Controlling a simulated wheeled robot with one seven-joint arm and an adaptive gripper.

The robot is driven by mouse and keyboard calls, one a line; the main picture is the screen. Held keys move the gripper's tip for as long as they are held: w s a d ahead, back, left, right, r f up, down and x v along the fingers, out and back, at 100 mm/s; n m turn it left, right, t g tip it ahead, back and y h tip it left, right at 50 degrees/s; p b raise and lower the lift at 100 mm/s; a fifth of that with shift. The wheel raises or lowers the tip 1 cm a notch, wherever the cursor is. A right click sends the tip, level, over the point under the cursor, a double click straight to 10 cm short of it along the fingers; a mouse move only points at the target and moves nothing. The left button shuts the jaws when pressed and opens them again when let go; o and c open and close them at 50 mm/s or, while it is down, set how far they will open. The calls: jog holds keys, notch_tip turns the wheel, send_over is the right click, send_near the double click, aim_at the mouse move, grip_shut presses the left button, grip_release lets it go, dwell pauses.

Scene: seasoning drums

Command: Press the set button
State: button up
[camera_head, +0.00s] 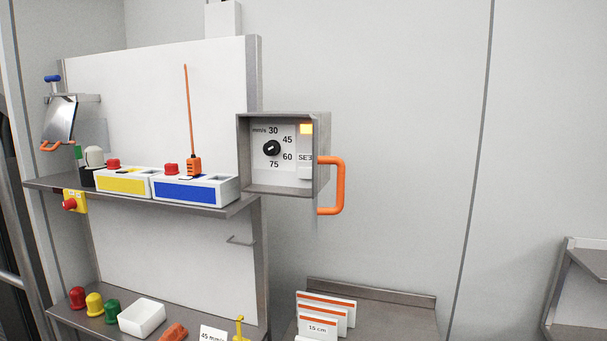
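A grey open-fronted box (285,115) is mounted at the right edge of the white back panel. Inside it, a pale face holds a black dial (271,148) with the numbers 30, 45, 60 and 75 around its right side. I cannot tell which of these is the set button's pressing surface. An orange handle (339,185) stands out on the box's right. My gripper is not in view.
A shelf (225,208) left of the box holds a yellow-fronted unit (123,183), a blue-fronted unit (186,191) and an orange radio (193,165) with a tall antenna. Below are cards (317,327) and a white tray (142,317). The wall right of the handle is bare.

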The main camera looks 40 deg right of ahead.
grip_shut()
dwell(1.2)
